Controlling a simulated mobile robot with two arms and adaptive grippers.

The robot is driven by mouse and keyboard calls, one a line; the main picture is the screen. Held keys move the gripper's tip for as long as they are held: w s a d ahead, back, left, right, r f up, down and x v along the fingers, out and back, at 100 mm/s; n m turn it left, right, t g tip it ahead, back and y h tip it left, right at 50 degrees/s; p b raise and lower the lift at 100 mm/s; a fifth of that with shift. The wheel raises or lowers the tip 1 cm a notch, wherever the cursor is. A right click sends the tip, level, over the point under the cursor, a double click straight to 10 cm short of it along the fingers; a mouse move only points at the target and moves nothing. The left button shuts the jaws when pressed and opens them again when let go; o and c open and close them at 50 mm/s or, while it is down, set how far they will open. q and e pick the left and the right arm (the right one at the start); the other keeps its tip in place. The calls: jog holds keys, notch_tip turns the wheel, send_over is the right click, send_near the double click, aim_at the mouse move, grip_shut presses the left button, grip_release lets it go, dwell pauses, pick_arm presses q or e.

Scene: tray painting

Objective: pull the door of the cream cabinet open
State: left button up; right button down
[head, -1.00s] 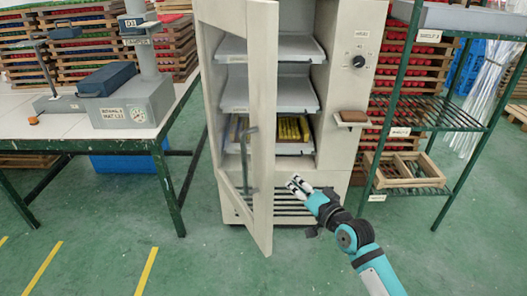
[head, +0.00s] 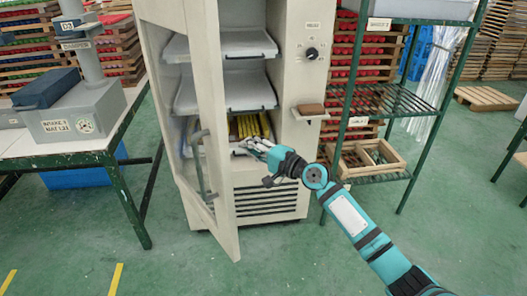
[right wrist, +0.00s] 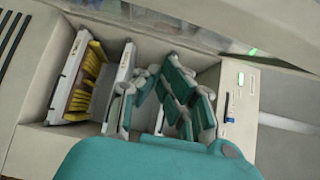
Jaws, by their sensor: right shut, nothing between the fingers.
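The cream cabinet (head: 294,135) stands in the middle of the head view. Its door (head: 206,120) is swung partly open toward me, hinged on the left, with a glass pane and a bar handle (head: 200,165) on it. Inside are white shelves (head: 250,92) and a lower tray with yellow items (head: 250,126). My right gripper (head: 252,146) is shut and empty, in front of the lower opening, to the right of the door's free edge. The right wrist view shows its fingers (right wrist: 165,100) over the cabinet's opening, with yellow items (right wrist: 88,75) beside them. My left gripper is out of view.
A table (head: 60,148) with grey machines stands at the left. A green rack (head: 375,100) with a wooden crate (head: 365,158) stands close at the cabinet's right. A small ledge with a brown block (head: 311,109) juts from the cabinet front. The green floor in front is clear.

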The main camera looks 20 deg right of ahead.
jog(key=a+p, duration=0.2)
jog(key=a, duration=0.2)
jog(key=shift+a, duration=0.3)
jog(key=shift+p, duration=0.35)
